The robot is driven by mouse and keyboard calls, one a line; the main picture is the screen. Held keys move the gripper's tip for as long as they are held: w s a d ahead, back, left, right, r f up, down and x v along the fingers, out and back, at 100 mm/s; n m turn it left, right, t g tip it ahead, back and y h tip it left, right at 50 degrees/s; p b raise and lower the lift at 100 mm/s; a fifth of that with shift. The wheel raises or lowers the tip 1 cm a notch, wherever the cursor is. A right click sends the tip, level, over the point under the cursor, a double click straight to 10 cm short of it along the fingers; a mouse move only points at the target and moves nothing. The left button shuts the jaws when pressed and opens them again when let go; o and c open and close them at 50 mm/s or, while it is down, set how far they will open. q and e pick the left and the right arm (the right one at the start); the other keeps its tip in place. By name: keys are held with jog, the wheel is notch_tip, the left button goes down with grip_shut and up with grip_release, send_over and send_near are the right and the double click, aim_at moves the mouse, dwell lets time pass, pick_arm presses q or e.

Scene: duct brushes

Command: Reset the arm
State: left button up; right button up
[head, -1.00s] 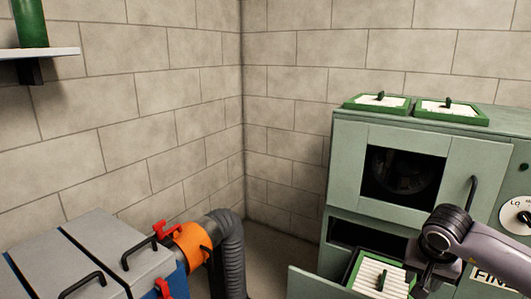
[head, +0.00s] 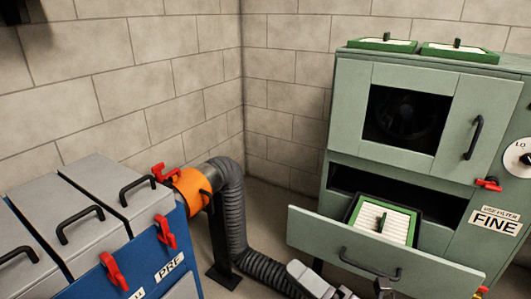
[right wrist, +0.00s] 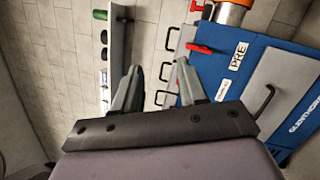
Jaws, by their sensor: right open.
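My right arm shows only in part at the bottom edge of the head view, in front of the open drawer. Its gripper (right wrist: 158,84) is clear in the right wrist view, where the two fingers stand apart with nothing between them. Beyond the fingers, that view shows the wall shelf and the blue PRE unit (right wrist: 238,75), apart from the fingers. My left gripper is not in view.
The green cabinet's drawer (head: 330,242) is pulled out, with a green-framed pleated filter (head: 383,219) inside. Two more filters (head: 383,44) lie on top. The blue PRE unit (head: 140,262), orange collar (head: 190,190) and grey hose (head: 232,215) stand left.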

jog(key=s+d+f+m+g+h+b, duration=0.1)
jog(key=s+d+f+m+h, duration=0.3)
jog(key=f+m, duration=0.5)
jog(key=s+d+f+m+g+h+b, duration=0.1)
jog(key=s+d+f+m+h, duration=0.3)
jog(key=f+m, duration=0.5)
jog(key=s+d+f+m+g+h+b, duration=0.1)
jog(key=s+d+f+m+h, duration=0.35)
jog(key=m, duration=0.65)
pick_arm(q)
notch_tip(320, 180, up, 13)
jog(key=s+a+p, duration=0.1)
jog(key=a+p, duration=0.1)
jog(key=p, duration=1.7)
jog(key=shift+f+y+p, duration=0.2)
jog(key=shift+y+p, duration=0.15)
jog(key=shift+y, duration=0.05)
pick_arm(e)
notch_tip(320, 180, up, 15)
jog(key=d, duration=0.1)
jog(key=shift+s+d+h, duration=0.2)
jog(key=shift+d+h, duration=0.1)
jog(key=shift+h, duration=0.05)
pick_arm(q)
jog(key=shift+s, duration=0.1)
pick_arm(e)
jog(key=shift+f, duration=0.15)
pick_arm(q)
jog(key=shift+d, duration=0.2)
